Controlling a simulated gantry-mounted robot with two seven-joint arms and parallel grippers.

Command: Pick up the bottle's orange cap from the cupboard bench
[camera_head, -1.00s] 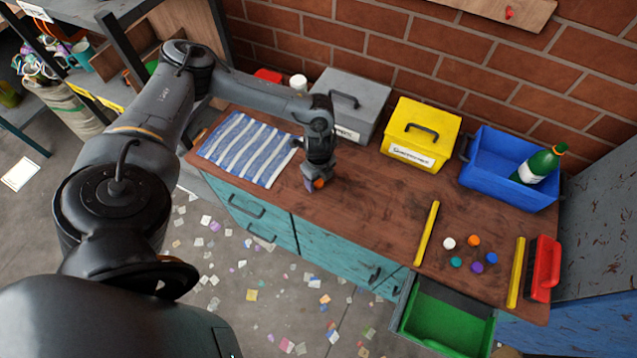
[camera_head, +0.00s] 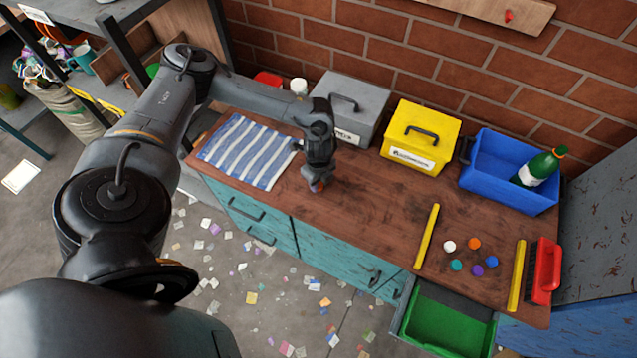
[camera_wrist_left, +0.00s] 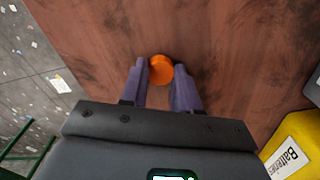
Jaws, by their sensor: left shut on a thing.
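The orange cap (camera_wrist_left: 161,69) shows in the left wrist view between the tips of my left gripper (camera_wrist_left: 160,72). The jaws are shut on it from both sides. In the head view my left gripper (camera_head: 316,184) points down at the wooden bench top (camera_head: 375,195), just right of the striped cloth. Only a small part of the cap (camera_head: 318,187) shows there. Whether it touches the wood is hard to tell. My right gripper is not in view.
A striped cloth (camera_head: 247,151) lies left of my gripper. Behind stand a grey box (camera_head: 362,95), a yellow box (camera_head: 425,125) and a blue bin (camera_head: 497,187) holding a green bottle (camera_head: 539,167). Several loose caps, one orange (camera_head: 474,243), lie between yellow strips. A green-lined drawer (camera_head: 445,320) is open.

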